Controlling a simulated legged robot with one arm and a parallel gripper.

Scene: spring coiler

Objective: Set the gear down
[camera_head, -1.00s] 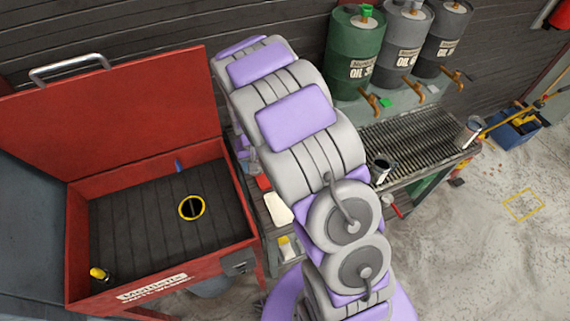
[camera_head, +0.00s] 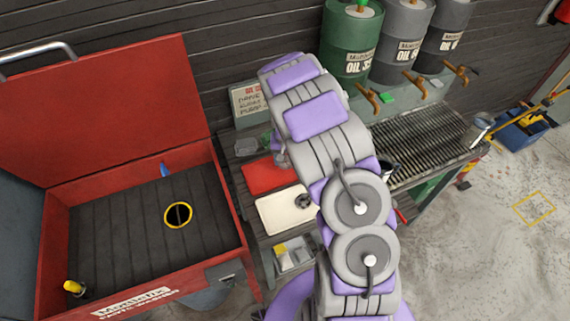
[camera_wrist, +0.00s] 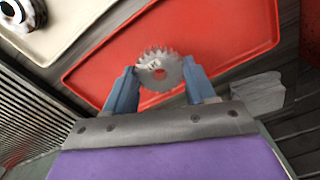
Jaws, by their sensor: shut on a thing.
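In the wrist view, my gripper (camera_wrist: 160,78) is shut on a grey toothed gear (camera_wrist: 176,73), one blue finger on each side. The gear has a hole in its middle. Behind it in the picture lies a red tray (camera_wrist: 235,28); I cannot tell how high the gear is above it. In the head view the red tray (camera_head: 268,176) lies on the bench left of my arm. My arm hides the gripper and the gear in that view.
A cream tray (camera_head: 275,214) holding a dark round part (camera_head: 304,202) lies beside the red tray. A red parts washer (camera_head: 100,110) stands open at left. Oil drums (camera_head: 352,40) and a slatted grate (camera_head: 425,140) are at right. A sign (camera_head: 250,102) leans behind.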

